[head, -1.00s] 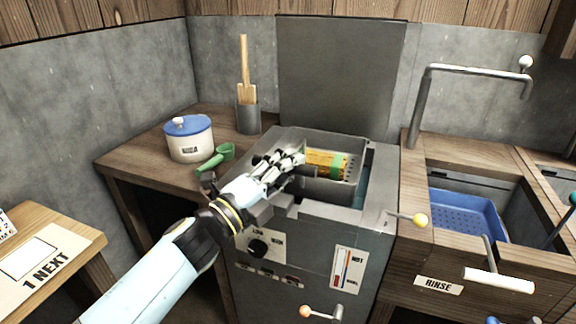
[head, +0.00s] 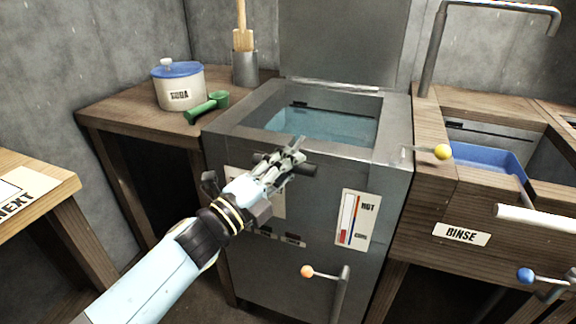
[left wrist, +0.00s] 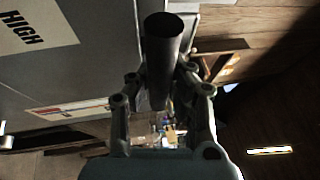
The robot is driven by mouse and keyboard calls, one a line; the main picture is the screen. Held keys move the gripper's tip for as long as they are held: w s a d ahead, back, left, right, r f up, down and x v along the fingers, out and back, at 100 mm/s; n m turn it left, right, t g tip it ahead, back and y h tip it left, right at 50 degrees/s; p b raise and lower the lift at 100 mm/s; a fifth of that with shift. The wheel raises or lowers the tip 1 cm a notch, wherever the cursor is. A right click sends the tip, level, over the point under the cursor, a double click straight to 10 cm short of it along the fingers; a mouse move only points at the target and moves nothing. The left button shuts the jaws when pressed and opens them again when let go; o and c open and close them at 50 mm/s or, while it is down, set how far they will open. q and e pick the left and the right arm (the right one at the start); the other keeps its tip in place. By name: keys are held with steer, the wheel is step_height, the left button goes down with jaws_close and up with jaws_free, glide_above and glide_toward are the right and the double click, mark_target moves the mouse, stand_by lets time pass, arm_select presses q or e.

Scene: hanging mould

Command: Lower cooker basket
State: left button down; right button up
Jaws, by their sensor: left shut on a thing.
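The grey cooker (head: 396,118) stands in the middle of the head view with its top open. Inside it I see bluish water (head: 330,126); the basket and its yellow bundle are not visible now. My left gripper (head: 287,162) is at the cooker's upper front, just below the rim. It is shut on a dark round handle (head: 308,169), whose end shows past the fingers. In the left wrist view the handle (left wrist: 162,45) lies between the fingers of the left gripper (left wrist: 164,95). My right gripper is not in view.
A soda pot (head: 180,88) and green scoop (head: 207,107) sit on the left wooden counter. A lever with an orange knob (head: 307,271) is low on the cooker's front. A yellow-knobbed lever (head: 443,152) and the rinse sink's blue tray (head: 490,157) are right.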

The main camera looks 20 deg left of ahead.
arm_select(q)
steer(key=shift+s+f, duration=0.15)
steer(key=shift+f, duration=0.3)
steer(key=c, duration=1.5)
jaws_free()
steer(key=shift+f, duration=0.1)
steer(key=shift+o, duration=1.7)
steer(key=shift+r, duration=0.2)
steer(key=shift+a, duration=0.1)
steer(key=v, duration=1.2)
steer(key=shift+r, duration=0.1)
